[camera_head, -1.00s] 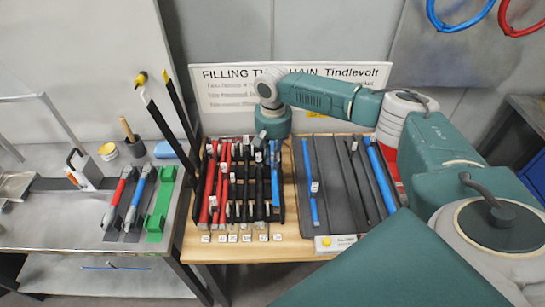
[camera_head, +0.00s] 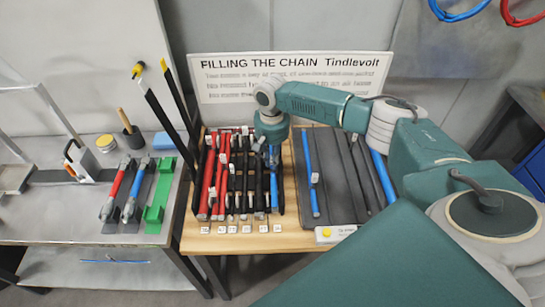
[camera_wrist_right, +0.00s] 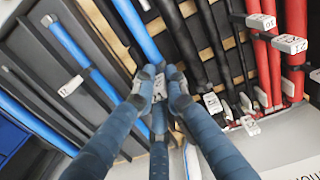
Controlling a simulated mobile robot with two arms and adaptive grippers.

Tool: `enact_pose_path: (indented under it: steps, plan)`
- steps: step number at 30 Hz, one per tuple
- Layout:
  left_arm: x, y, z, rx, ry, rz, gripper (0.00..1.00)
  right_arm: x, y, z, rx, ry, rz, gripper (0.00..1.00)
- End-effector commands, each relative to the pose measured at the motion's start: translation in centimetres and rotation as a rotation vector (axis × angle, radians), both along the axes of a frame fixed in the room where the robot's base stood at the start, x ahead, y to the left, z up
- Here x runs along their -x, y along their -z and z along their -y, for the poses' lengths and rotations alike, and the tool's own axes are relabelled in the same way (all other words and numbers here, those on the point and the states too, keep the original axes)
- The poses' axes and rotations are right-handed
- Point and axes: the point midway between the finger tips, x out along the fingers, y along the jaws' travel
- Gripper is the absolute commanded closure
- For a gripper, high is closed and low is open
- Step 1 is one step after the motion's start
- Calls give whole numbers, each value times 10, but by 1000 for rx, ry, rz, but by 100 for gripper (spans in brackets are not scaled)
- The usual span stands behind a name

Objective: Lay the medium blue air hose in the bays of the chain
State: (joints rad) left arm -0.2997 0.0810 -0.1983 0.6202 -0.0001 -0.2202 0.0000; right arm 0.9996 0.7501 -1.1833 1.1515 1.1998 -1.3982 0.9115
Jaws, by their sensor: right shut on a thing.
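The chain (camera_head: 222,216) lies on the wooden table with red and black hoses in its bays. My right gripper (camera_head: 271,152) is over the chain's right-hand bays, pointing down. In the right wrist view, my right gripper (camera_wrist_right: 160,84) is shut on a blue hose (camera_wrist_right: 135,25), which I take for the medium blue air hose; it runs along the bays. In the head view that blue hose (camera_head: 274,188) shows below the gripper at the chain's right side. The fingers hide part of it, and I cannot tell how deep it sits. My left gripper is not in view.
A dark grey tray (camera_head: 330,165) to the right holds a labelled blue hose (camera_head: 308,165), dark hoses and a thicker blue hose (camera_head: 383,178). A sign (camera_head: 290,82) stands behind. The left metal bench (camera_head: 60,222) holds red- and blue-handled tools and a green holder (camera_head: 160,195).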

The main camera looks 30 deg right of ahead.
Motion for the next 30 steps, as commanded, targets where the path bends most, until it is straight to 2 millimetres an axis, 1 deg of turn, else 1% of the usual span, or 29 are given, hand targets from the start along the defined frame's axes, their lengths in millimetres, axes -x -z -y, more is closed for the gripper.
enact_pose_path:
  steps: [1, 6, 12, 18, 27, 28, 30]
  plan:
    - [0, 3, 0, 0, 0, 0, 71, 0, 6, 0, -1, 0, -1, 100]
    - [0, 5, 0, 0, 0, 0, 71, 0, 18, -1, -1, 0, 0, 100]
    - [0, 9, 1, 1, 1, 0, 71, -1, 30, 0, 0, 1, 1, 100]
    - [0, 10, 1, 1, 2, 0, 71, -1, 35, -1, -2, -1, 1, 100]
    - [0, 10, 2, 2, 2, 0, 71, 0, 35, 0, -1, 0, 1, 100]
    - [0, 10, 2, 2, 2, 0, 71, 0, 35, 0, -1, 0, 1, 82]
    - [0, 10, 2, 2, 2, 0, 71, 0, 35, 0, -1, 0, 1, 68]
